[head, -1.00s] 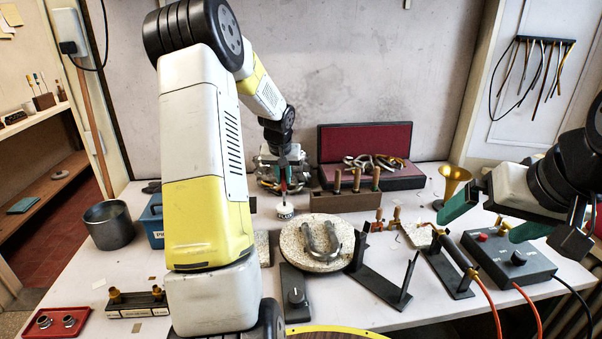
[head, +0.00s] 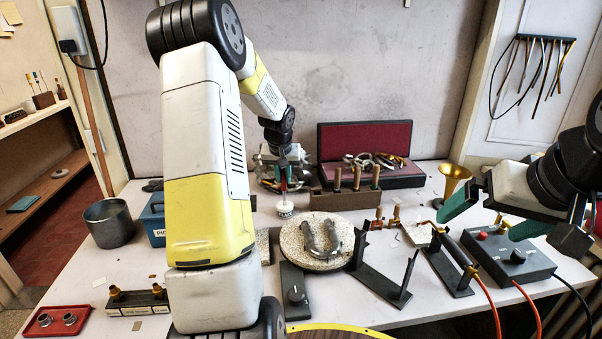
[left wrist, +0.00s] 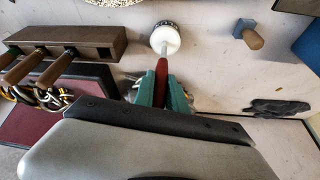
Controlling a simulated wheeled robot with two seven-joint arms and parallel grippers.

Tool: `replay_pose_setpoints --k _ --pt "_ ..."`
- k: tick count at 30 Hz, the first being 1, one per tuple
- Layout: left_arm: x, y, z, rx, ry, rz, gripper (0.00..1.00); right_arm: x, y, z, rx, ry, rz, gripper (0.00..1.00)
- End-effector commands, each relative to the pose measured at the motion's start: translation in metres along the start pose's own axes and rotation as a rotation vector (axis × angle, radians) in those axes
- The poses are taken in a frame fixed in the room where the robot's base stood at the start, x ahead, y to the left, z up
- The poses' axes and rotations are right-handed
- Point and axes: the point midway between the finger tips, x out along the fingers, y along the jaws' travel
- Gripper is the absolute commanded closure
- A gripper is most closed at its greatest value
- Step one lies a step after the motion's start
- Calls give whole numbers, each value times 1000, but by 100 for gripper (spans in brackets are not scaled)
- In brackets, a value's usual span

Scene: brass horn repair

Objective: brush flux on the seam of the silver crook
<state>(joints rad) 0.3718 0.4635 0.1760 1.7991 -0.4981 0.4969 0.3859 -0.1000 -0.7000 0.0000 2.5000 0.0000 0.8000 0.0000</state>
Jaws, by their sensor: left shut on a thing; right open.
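The silver crook (head: 321,241), a grey U-shaped tube, lies on a round speckled pad (head: 292,245) in the head view. My left gripper (head: 286,182) is shut on a red-handled brush (left wrist: 161,72), at the back of the bench. The brush points down to a small white pot (head: 284,210), which also shows in the left wrist view (left wrist: 165,38). Its lower end meets the pot's white top; its bristles cannot be seen. My right gripper (head: 492,216) is open and empty at the right, above the torch area. The crook's seam is too small to make out.
A dark block with wooden-handled tools (head: 345,198) and an open red-lined case (head: 365,145) stand right of the pot. A dark angled stand (head: 385,285), a torch with orange hoses (head: 455,250) and a control box (head: 510,258) fill the right side.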

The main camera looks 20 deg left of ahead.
Motion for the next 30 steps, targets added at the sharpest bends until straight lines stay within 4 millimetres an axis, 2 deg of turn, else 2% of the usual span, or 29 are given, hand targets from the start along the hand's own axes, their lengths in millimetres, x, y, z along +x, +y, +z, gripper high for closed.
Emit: replay_pose_setpoints --k 13,30 --pt "0 0 1 -1 -4 0 100 0 0 0 0 0 0 0" --pt "-42 0 -18 -1 0 1 100 0 0 0 0 0 0 0"
